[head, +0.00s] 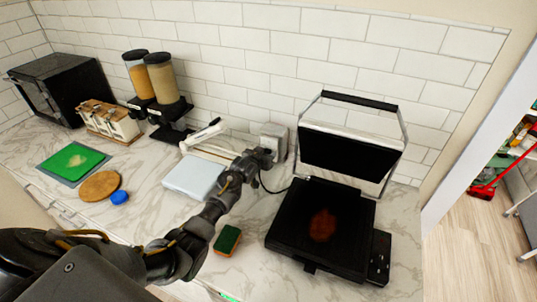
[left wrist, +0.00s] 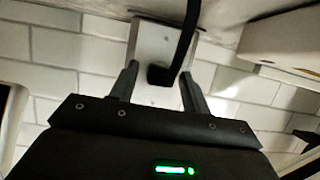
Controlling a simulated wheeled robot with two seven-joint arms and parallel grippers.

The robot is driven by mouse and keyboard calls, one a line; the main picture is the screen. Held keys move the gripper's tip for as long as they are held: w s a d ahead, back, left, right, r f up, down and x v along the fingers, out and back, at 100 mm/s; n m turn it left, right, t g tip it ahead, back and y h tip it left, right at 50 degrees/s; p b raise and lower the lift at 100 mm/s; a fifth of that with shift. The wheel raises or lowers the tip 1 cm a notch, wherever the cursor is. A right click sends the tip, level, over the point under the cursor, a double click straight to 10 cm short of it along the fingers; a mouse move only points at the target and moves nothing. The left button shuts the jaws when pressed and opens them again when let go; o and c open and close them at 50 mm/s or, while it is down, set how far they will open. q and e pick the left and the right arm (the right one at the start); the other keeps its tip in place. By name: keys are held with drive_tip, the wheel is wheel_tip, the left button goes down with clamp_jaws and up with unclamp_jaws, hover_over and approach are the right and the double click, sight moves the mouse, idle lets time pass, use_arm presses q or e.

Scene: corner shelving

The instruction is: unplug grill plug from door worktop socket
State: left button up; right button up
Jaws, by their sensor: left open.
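The open grill (head: 320,228) stands on the worktop at the right with its lid raised. Its black cord (head: 268,190) runs left and up towards the wall socket (head: 274,132). In the left wrist view the black plug (left wrist: 158,76) sits at the pale socket plate (left wrist: 147,42), with its thick cord (left wrist: 184,38) leading off the top edge. My left gripper (head: 266,156) is open close to the socket. In the left wrist view its fingers (left wrist: 159,72) stand on either side of the plug, with gaps visible. In the head view the arm hides the plug. My right gripper is not in view.
A white appliance (head: 195,175) stands left of my left forearm. Dispensers (head: 163,80), a wooden rack (head: 110,122), a black oven (head: 62,82), a green board (head: 73,160) and a round board (head: 100,185) are further left.

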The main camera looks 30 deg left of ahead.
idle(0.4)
use_arm(q)
drive_tip(key=shift+c, duration=0.6)
clamp_jaws()
drive_tip(key=shift+s+p, duration=0.3)
drive_tip(key=shift+p, duration=0.3)
drive_tip(key=shift+s+r+p, duration=0.1)
drive_tip(key=shift+s+p, duration=0.35)
drive_tip(key=shift+s, duration=0.25)
drive_tip(key=shift+s+p, duration=0.4)
drive_tip(key=shift+p, duration=0.05)
drive_tip(key=shift+s+d, duration=0.1)
drive_tip(key=shift+s, duration=1.5)
